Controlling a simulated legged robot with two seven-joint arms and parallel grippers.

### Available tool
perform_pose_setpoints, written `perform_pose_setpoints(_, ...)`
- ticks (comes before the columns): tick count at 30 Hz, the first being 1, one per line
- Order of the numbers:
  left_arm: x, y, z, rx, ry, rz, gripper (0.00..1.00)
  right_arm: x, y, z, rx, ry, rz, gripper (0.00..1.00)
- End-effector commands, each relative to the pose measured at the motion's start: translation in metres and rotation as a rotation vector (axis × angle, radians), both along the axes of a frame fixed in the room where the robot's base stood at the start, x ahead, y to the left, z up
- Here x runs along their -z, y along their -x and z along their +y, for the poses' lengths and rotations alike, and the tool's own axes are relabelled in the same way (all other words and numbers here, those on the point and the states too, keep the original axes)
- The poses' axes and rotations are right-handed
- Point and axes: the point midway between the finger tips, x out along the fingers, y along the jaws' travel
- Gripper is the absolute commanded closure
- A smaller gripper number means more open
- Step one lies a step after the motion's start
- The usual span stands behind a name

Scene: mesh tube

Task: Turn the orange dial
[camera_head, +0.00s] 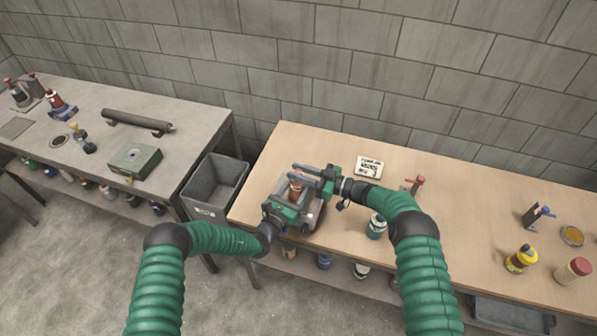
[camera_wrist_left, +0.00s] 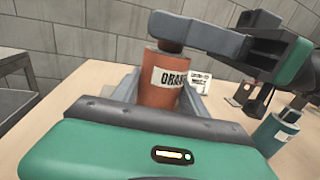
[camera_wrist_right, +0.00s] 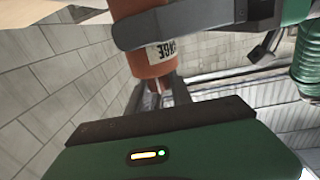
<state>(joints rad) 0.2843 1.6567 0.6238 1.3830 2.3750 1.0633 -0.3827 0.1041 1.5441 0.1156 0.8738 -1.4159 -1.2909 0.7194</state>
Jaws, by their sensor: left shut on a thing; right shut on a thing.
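An orange cylinder (camera_head: 296,184) with a white label stands upright near the left end of the wooden table. The label starts "ORA" in the left wrist view (camera_wrist_left: 162,92), and it is upside down in the right wrist view (camera_wrist_right: 148,58). My left gripper (camera_head: 289,196) is shut on the cylinder from the near side, its grey fingers on either side of it. My right gripper (camera_head: 305,173) comes in from the right and is shut on the cylinder's upper part. No separate dial can be made out. The fingers hide part of the cylinder.
A grey bin (camera_head: 214,185) stands left of the table. The table's right-centre is clear.

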Motion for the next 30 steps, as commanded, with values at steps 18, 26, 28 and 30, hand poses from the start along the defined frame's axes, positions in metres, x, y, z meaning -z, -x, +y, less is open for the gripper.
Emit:
perform_pose_setpoints(18, 0.0029, 0.0016, 0.0000, 0.002, -0.002, 0.004, 0.95, 0.0033, -0.0021, -0.0022, -0.125, 0.002, 0.000, 1.00)
perform_pose_setpoints(26, 0.0027, 0.0007, -0.0001, 0.001, -0.001, 0.005, 0.95, 0.0032, -0.0005, -0.0003, -0.132, -0.001, 0.002, 1.00)
perform_pose_setpoints(28, 0.0025, 0.0005, -0.0002, 0.001, -0.001, 0.005, 0.95, 0.0030, -0.0003, 0.0001, -0.133, -0.002, 0.001, 0.66)
perform_pose_setpoints(30, 0.0023, 0.0005, -0.0002, 0.001, -0.001, 0.004, 0.95, 0.0026, -0.0005, 0.0000, -0.133, -0.002, 0.001, 0.57)
